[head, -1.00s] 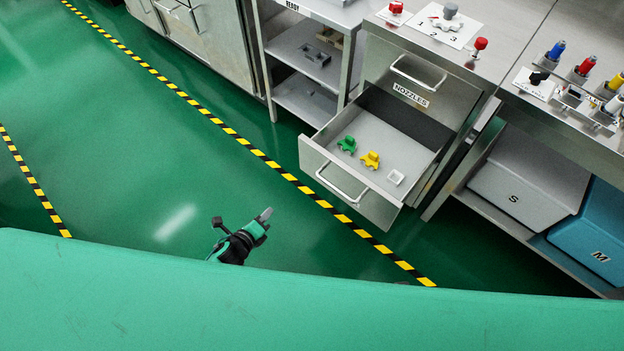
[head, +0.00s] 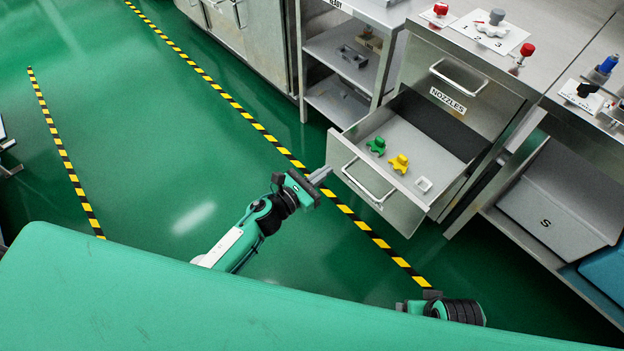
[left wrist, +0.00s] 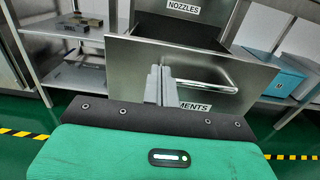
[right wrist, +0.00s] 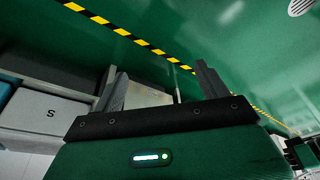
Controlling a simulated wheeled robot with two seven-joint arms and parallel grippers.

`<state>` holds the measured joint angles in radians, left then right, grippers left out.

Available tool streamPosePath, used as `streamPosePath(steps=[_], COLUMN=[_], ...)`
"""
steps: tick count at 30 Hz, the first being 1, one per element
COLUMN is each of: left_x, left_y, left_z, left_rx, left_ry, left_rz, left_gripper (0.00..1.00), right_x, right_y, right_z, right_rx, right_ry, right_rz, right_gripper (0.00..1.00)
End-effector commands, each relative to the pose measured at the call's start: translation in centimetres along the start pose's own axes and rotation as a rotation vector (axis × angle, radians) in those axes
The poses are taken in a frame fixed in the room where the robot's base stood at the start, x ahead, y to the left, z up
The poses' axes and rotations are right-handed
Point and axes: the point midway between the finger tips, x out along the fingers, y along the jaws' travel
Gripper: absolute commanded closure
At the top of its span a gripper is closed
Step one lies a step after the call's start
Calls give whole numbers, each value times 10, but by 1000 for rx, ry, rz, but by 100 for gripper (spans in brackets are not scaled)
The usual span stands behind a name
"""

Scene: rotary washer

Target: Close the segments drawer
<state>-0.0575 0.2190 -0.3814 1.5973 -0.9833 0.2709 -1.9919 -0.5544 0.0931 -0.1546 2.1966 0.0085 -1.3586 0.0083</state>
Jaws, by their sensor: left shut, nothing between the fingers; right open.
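The open segments drawer (head: 384,190) sticks out of the metal cabinet, below the closed NOZZLES drawer (head: 458,82). It holds a green piece (head: 376,146), a yellow piece (head: 399,163) and a small white piece (head: 423,184). In the left wrist view the drawer front (left wrist: 232,72) shows its bar handle (left wrist: 208,86) and part of a label ending in "MENTS". My left gripper (head: 322,175) is shut and empty, just in front of the drawer front's left part; I cannot tell whether it touches. My right gripper (right wrist: 158,90) is open and empty, low, away from the drawer.
A shelf unit (head: 345,60) stands left of the cabinet. A bench (head: 540,195) with a grey S bin (head: 560,205) stands to the right. Red knobs (head: 526,50) stand on the cabinet top. The green floor before the drawer is clear, with a yellow-black stripe (head: 258,127).

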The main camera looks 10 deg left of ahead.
Motion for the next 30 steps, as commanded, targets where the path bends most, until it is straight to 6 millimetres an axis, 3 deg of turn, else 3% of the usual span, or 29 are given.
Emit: streamPosePath(steps=[6,12,30], left_x=[43,68,76], left_y=[0,0,2], left_z=[1,0,-1], left_rx=[-1,-3,-1], left_ry=[-1,0,0], left_rz=[0,0,0], left_gripper=[100,100,100], right_x=[5,8,11], right_y=[0,0,0], right_z=[1,2,3], right_rx=[0,0,-1], right_ry=[-6,-8,-11], right_rz=[0,0,0], right_gripper=[24,24,24])
